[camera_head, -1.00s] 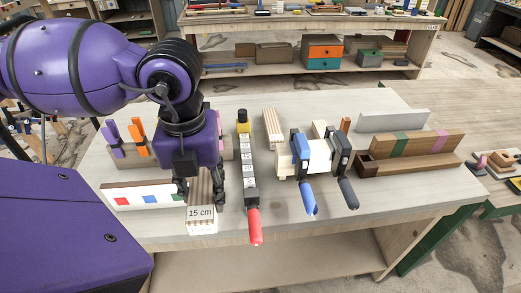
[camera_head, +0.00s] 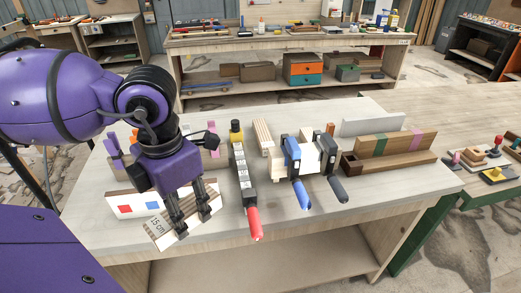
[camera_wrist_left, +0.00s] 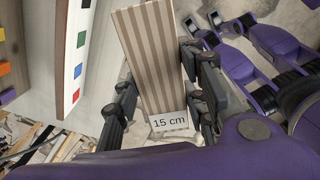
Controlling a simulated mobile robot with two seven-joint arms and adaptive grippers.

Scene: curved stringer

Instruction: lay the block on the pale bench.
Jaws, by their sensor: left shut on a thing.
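The block (camera_head: 152,234) is striped wood with a "15 cm" label on its end. My left gripper (camera_head: 187,220) is shut on it near the front left of the pale bench (camera_head: 320,222). The block lies slanted in the head view, its labelled end towards the bench's front edge. In the left wrist view the block (camera_wrist_left: 155,55) sits between the two black fingers (camera_wrist_left: 162,100). Whether its underside touches the bench top is hard to tell. My right gripper does not show.
A white-faced strip with coloured squares (camera_head: 125,206) stands just behind the block. A red-handled clamp (camera_head: 255,222) and a blue-handled clamp (camera_head: 301,195) lie to the right. Wooden channel pieces (camera_head: 405,160) stand at the back right. The bench's front right is clear.

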